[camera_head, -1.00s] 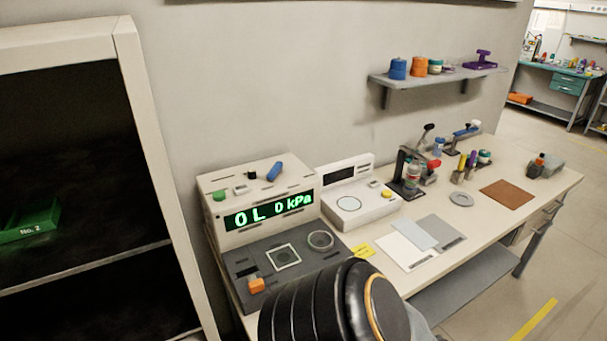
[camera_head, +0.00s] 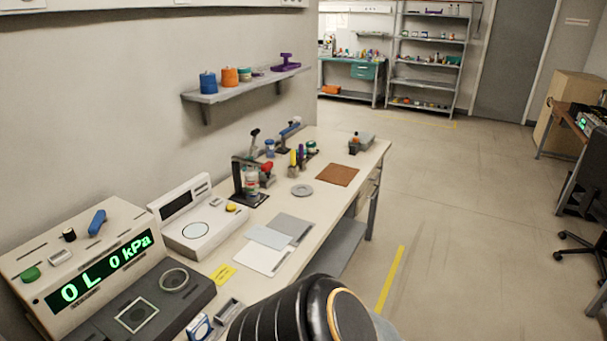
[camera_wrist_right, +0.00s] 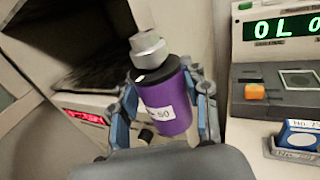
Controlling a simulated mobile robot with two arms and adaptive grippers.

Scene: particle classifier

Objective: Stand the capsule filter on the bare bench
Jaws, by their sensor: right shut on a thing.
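The capsule filter, as I take it, is a purple cylinder (camera_wrist_right: 168,112) with a grey stepped fitting on top and a white label partly reading "50". It is in the right wrist view, slightly tilted. My right gripper (camera_wrist_right: 164,92) is shut on it, with a blue-grey finger on each side of its body. Its lower end is partly hidden. The pale bench (camera_head: 320,202) runs along the wall in the head view, with bare patches near its front edge. My left gripper is in neither current view.
A console with a green display (camera_head: 100,270), a white instrument (camera_head: 200,225), grey sheets (camera_head: 268,238), a black press stand (camera_head: 240,185), a grey ring (camera_head: 302,190) and a brown mat (camera_head: 339,175) occupy the bench. A wall shelf (camera_head: 245,85) hangs above. Open floor lies to the right.

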